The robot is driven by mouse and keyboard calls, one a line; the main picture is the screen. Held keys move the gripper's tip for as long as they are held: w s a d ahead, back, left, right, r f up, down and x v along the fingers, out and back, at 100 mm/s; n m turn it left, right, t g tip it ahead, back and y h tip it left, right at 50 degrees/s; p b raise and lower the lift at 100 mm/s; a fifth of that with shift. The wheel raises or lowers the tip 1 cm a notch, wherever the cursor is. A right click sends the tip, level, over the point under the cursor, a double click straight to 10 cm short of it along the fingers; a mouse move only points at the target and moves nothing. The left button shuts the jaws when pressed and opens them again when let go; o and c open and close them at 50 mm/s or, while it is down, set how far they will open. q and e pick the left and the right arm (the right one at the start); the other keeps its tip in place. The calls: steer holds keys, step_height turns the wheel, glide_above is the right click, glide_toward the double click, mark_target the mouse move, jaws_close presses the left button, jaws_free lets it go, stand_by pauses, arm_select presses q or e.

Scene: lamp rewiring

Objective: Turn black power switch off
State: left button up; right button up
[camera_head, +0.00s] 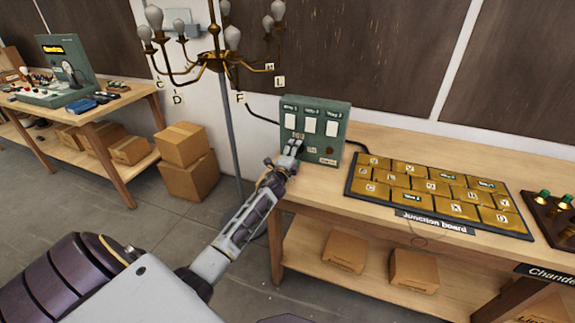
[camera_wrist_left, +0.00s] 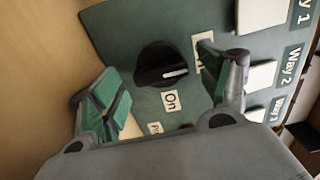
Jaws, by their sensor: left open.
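The black power switch (camera_wrist_left: 160,64) is a round knob on the front of a green control box (camera_head: 343,118). In the left wrist view its white mark points to the right of the picture. An "On" label (camera_wrist_left: 171,101) lies below it, and another label (camera_wrist_left: 197,60) is partly hidden by a finger. My left gripper (camera_head: 291,153) is at the lower left of the box in the head view and hides the knob there. In the wrist view its open fingers (camera_wrist_left: 161,80) are on either side of the knob, with gaps visible. My right gripper is not in view.
White switch plates (camera_head: 310,125), labelled as ways, sit above the knob. A junction board (camera_head: 430,215) with gold tiles lies right of the box on the wooden bench (camera_head: 398,140). A chandelier (camera_head: 215,60) hangs behind left. Cardboard boxes (camera_head: 185,160) stand on the floor.

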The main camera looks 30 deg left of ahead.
arm_select(q)
steer(key=shift+v, duration=5.85)
steer(key=shift+a, duration=0.1)
steer(key=shift+s+f, duration=0.1)
